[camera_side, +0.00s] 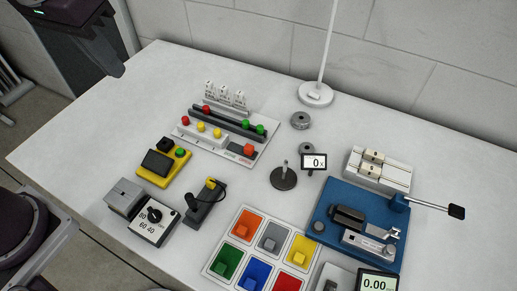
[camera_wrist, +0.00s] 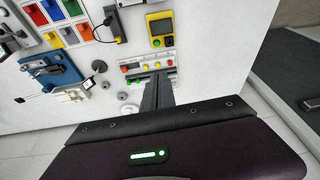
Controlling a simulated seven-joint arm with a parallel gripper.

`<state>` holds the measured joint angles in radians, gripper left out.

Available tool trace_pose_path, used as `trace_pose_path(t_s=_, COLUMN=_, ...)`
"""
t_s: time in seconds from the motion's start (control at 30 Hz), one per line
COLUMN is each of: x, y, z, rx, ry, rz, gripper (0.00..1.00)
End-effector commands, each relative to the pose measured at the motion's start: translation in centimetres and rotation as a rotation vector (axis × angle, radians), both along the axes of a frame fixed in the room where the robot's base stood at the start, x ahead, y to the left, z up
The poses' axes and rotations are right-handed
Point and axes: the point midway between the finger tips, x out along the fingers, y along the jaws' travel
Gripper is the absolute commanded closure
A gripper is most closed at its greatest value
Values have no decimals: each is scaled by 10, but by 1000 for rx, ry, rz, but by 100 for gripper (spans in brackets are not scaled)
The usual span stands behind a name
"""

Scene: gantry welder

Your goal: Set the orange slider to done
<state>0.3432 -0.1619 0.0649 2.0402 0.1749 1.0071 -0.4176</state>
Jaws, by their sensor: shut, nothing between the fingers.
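The orange slider (camera_side: 249,149) is a small block at the front right end of a grey-white panel (camera_side: 262,140), with small labels beside it too small to read. In the wrist view it appears as the reddish block (camera_wrist: 124,69) at the panel's left end.
The panel also carries red, yellow and green knobs and white upright pieces. A yellow button box (camera_side: 163,166), a black-handled tool (camera_side: 203,203), coloured bins (camera_side: 232,232) and a blue fixture (camera_side: 335,232) stand nearby. The table's left part (camera_side: 90,130) is clear.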

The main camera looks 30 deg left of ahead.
Motion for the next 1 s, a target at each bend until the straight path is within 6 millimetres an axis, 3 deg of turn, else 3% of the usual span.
trace_pose_path(t_s=0.1, x=48, y=-41, z=-25, rx=79, ry=54, rz=25, gripper=100)
trace_pose_path(t_s=0.23, x=88, y=-95, z=-67, rx=187, ry=56, rz=61, gripper=100)
trace_pose_path(t_s=0.37, x=109, y=-152, z=-122, rx=299, ry=8, rz=85, gripper=100)
trace_pose_path(t_s=0.5, x=112, y=-198, z=-172, rx=379, ry=-69, rz=95, gripper=100)
trace_pose_path(t_s=0.7, x=109, y=-224, z=-203, rx=419, ry=-132, rz=101, gripper=100)
trace_pose_path(t_s=1.0, x=109, y=-224, z=-205, rx=421, ry=-134, rz=102, gripper=100)
